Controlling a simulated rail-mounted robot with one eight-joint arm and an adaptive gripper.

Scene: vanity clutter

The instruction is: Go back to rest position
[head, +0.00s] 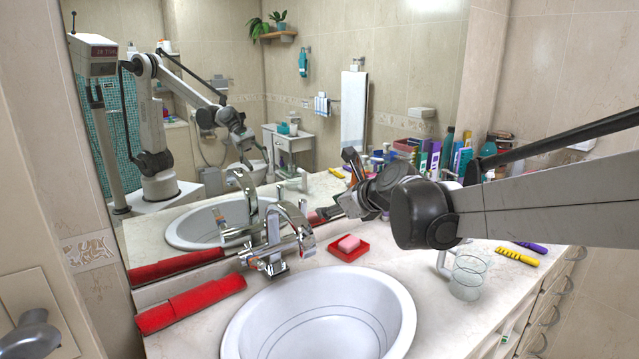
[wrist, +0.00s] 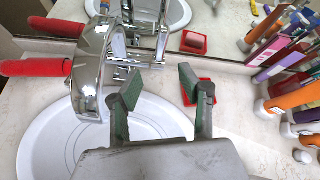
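My gripper (head: 336,188) reaches in from the right on my extended arm, above the counter behind the sink and to the right of the chrome faucet (head: 275,235). In the wrist view my gripper's (wrist: 157,87) two green-padded fingers are spread apart with nothing held between them. The faucet (wrist: 97,75) stands close beside the left finger there. A red soap dish (head: 349,253) with a pink soap (head: 348,243) lies below the gripper. In the wrist view the dish (wrist: 205,98) is partly hidden behind the right finger.
The white sink (head: 320,318) fills the front. A red towel (head: 190,304) lies left of the faucet. A clear glass (head: 468,276) and yellow comb (head: 517,256) are at right, under my arm. Several bottles (wrist: 280,45) stand by the mirror (head: 225,140), which reflects my arm.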

